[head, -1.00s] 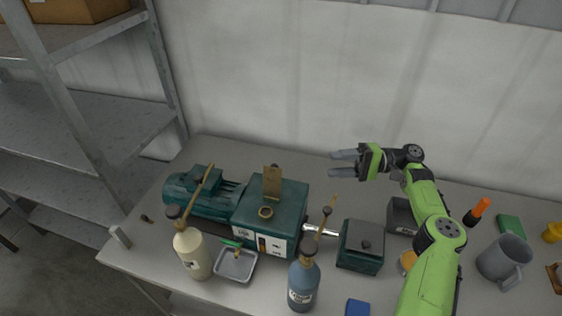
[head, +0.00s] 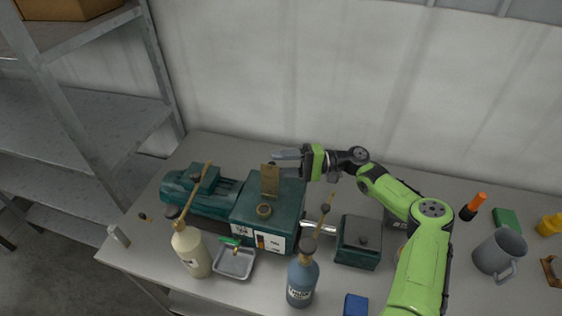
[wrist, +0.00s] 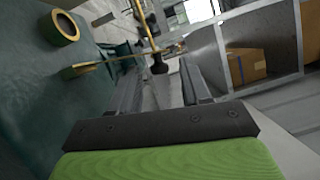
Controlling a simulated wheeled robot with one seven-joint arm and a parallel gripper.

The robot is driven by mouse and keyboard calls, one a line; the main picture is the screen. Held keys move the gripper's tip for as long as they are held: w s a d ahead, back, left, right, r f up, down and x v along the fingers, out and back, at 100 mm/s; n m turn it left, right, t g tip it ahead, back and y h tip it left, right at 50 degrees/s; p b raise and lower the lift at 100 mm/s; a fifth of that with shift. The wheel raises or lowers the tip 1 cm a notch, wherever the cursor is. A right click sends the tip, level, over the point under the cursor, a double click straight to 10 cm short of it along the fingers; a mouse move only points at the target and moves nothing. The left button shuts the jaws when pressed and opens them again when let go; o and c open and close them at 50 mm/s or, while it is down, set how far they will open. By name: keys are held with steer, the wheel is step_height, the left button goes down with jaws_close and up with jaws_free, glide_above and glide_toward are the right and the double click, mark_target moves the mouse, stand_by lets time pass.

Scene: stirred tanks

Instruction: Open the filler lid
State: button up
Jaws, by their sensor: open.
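The filler lid (head: 270,179) is a brass flap on top of the green gearbox housing (head: 284,200). It stands upright behind the round brass filler opening (head: 264,211), whose dark mouth is uncovered. In the wrist view the lid (wrist: 84,70) shows edge-on at the left, with the ring of the filler opening (wrist: 62,28) above it. My gripper (head: 274,161) is open and empty, its fingers pointing left close to the lid's upper right. In the wrist view the lid is left of both fingers, not between them. I cannot tell whether they touch it.
A cream bottle (head: 191,249) and a blue bottle (head: 301,281), both with long spouts, stand in front of the housing. A grey tray (head: 234,263) lies between them. A small green box (head: 358,241) and a grey mug (head: 498,254) are to the right.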

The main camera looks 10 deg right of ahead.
steer(key=shift+a, duration=0.15)
jaws_close()
steer(key=shift+s+a+r+n+h+b, duration=0.15)
steer(key=shift+s+n+h+b, duration=0.1)
steer(key=shift+s+n, duration=0.25)
steer(key=shift+s+a+r+n+h+b, duration=0.15)
steer(key=shift+s+n+h, duration=0.15)
steer(key=shift+n, duration=0.3)
jaws_free()
